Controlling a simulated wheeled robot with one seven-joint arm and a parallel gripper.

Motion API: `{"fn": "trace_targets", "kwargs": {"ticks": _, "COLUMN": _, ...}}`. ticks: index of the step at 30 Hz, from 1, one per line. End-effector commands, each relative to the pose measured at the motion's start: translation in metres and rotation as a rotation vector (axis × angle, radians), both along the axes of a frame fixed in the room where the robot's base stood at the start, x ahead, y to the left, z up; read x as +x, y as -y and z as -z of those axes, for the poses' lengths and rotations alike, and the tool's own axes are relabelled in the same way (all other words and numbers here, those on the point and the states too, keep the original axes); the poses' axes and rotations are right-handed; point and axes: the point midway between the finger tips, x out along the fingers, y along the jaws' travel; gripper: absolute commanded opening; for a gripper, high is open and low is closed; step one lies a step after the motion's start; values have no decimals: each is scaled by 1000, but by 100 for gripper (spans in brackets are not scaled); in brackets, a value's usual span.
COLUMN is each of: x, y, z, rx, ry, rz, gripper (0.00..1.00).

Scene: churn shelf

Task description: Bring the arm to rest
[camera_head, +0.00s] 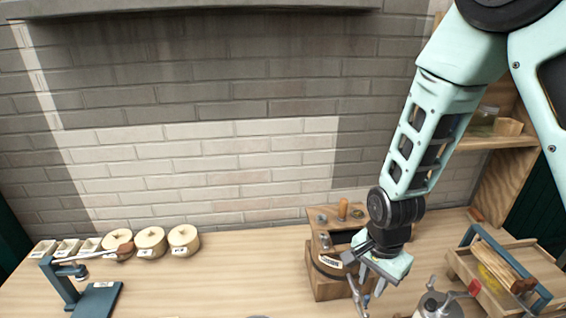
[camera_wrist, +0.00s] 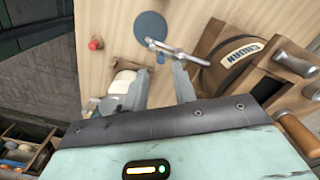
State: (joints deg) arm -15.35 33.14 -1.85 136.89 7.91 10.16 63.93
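My arm comes down from the upper right in the head view, and my gripper (camera_head: 365,296) hangs above the bench. It is just right of and in front of a wooden churn (camera_head: 328,284) with a dark round face and a label. In the wrist view my gripper (camera_wrist: 161,84) shows two fingers apart, with no object held between them. The churn (camera_wrist: 228,72) also shows there, to the right of the fingers, with a metal crank (camera_wrist: 178,50) beside it. A white cylinder (camera_wrist: 122,82) is partly hidden by the left finger.
A metal device (camera_head: 437,306) and a wooden crate with a blue frame (camera_head: 545,298) stand at right. A jar (camera_head: 483,121) sits on a shelf. Round wooden tubs (camera_head: 151,241), small boxes (camera_head: 67,247) and a blue stand (camera_head: 98,301) are at left. The bench between tubs and churn is clear.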

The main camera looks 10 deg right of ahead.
Motion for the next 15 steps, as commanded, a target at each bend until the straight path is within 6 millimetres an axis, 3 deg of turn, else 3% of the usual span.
{"fn": "trace_targets", "kwargs": {"ticks": 5, "x": -20, "y": -41, "z": -7, "rx": 55, "ry": 12, "rz": -329, "gripper": 27}}
{"fn": "trace_targets", "kwargs": {"ticks": 9, "x": -59, "y": -78, "z": -21, "rx": 91, "ry": 32, "rz": -768, "gripper": 27}}
{"fn": "trace_targets", "kwargs": {"ticks": 15, "x": -119, "y": -101, "z": -33, "rx": 79, "ry": 55, "rz": -1338, "gripper": 27}}
